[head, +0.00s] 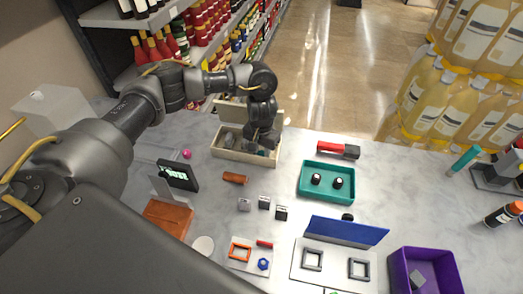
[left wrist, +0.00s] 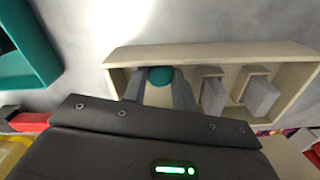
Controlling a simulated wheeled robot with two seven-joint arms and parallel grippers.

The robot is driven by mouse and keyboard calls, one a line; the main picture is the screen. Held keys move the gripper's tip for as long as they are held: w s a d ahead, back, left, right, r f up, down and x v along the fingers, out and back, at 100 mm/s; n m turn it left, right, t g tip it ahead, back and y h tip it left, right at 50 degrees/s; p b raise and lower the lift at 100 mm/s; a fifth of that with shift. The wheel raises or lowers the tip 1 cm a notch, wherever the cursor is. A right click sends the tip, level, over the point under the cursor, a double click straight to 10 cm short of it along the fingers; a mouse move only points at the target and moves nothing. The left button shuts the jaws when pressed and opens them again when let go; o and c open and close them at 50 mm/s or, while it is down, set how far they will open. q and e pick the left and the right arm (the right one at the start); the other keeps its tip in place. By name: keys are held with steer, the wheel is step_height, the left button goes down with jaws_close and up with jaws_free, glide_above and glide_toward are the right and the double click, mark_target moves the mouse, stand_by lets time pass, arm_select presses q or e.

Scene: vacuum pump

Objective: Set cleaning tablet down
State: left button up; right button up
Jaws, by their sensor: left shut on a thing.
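My left gripper (head: 262,140) reaches into the far part of an open wooden box (head: 228,154) with a raised lid at the back of the table. In the left wrist view the gripper (left wrist: 160,90) is shut on a round teal piece (left wrist: 160,76), which looks like the cleaning tablet. The piece sits between the fingertips, inside the outline of the wooden box (left wrist: 210,50). I cannot tell whether it touches the box floor. Grey blocks (left wrist: 262,97) stand in small wooden slots beside the fingers. I do not see my right gripper.
A teal tray (head: 327,196) with two dark knobs stands right of the box, a red-and-black piece (head: 338,149) behind it. A brown cylinder (head: 235,178), small metal blocks (head: 264,202), a blue panel (head: 345,231) and a purple bin (head: 440,258) lie nearer.

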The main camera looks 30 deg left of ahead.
mark_target(261, 154)
arm_select(q)
steer(key=o, duration=0.7)
steer(key=shift+f, duration=0.1)
steer(key=shift+c, duration=0.2)
step_height(261, 154, up, 12)
steer(key=shift+r, duration=0.2)
steer(key=shift+s+f, duration=0.15)
